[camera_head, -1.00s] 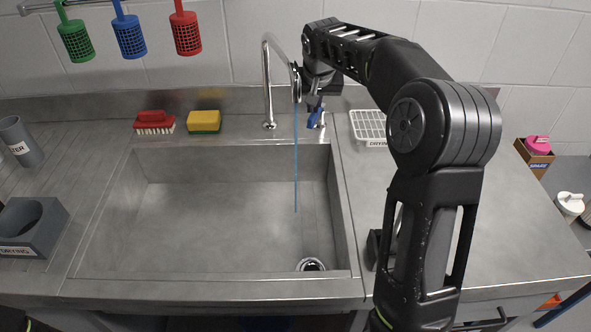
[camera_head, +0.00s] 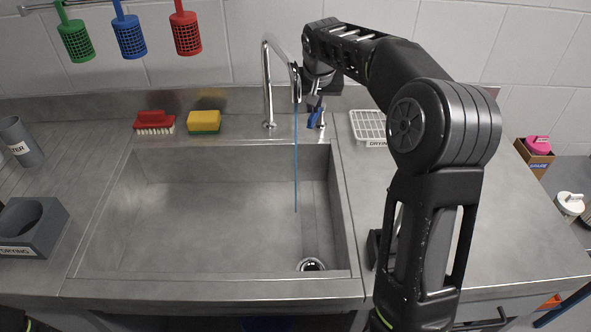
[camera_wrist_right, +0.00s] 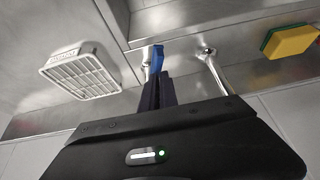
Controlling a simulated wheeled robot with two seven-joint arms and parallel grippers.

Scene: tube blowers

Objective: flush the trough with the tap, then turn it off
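The tap (camera_head: 267,80) has a tall curved metal spout at the back of the sink. A thin blue stream of water (camera_head: 295,165) falls from it into the trough (camera_head: 215,215). The blue tap lever (camera_head: 316,119) is right of the spout; it also shows in the right wrist view (camera_wrist_right: 157,56). My right gripper (camera_head: 314,101) points down at the lever, its fingertips at or against it. In the wrist view its dark fingers (camera_wrist_right: 157,88) are close together; the blue part shows beyond their tips, not clearly between them. My left gripper is out of view.
A red brush (camera_head: 154,123) and a yellow-green sponge (camera_head: 204,122) lie on the back ledge. A white drying rack (camera_head: 368,125) is right of the tap. A drain (camera_head: 311,264) is at the trough's front right. A grey holder (camera_head: 50,235) stands left.

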